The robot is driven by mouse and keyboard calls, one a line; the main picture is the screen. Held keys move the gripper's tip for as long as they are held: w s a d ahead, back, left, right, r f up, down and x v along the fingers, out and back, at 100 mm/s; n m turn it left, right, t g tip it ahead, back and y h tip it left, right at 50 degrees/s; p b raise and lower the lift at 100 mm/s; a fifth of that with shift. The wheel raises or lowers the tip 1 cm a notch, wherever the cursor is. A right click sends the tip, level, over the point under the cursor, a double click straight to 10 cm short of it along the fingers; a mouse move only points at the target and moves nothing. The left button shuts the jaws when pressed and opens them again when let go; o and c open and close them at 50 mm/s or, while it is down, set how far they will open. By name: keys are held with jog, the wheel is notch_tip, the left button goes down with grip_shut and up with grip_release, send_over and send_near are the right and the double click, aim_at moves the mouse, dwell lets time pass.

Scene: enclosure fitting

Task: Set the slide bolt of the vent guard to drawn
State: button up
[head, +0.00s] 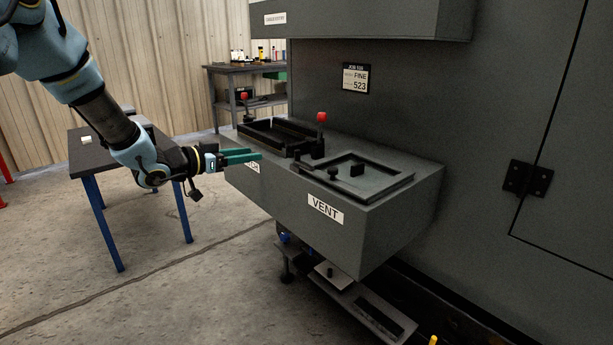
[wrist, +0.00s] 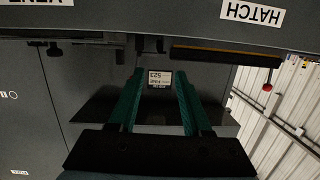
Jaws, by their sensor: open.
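The vent guard (head: 385,187) is a dark flat framed panel on top of the grey ledge, above the VENT label (head: 325,208). A small dark knob (head: 333,173) at its front left edge looks like the slide bolt; its position is hard to read. My gripper (head: 258,155) is left of the guard, over the ledge's left front edge, open and empty with green fingers apart. In the wrist view my gripper (wrist: 160,75) faces the cabinet, and a dark knob (wrist: 54,50) shows below the upside-down VENT label.
A black-framed hatch (head: 275,137) with red-topped levers (head: 322,117) lies behind and left of the guard. An overhanging grey box (head: 360,18) sits above the ledge. A small table (head: 90,160) stands at left, a workbench (head: 235,70) behind.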

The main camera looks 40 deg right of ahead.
jog(key=s+d+m+g, duration=0.1)
jog(key=s+d, duration=0.1)
jog(key=d, duration=0.2)
jog(key=s+d+m+g, duration=0.1)
jog(key=s+d+g, duration=0.1)
jog(key=d, duration=0.3)
jog(key=s+d+g+h, duration=0.1)
jog(key=s+d, duration=0.3)
jog(key=shift+s+d+f+m, duration=0.15)
jog(key=shift+d+f+m, duration=0.1)
jog(key=shift+f+m, duration=0.15)
jog(key=shift+c, duration=0.4)
grip_shut()
dwell(0.4)
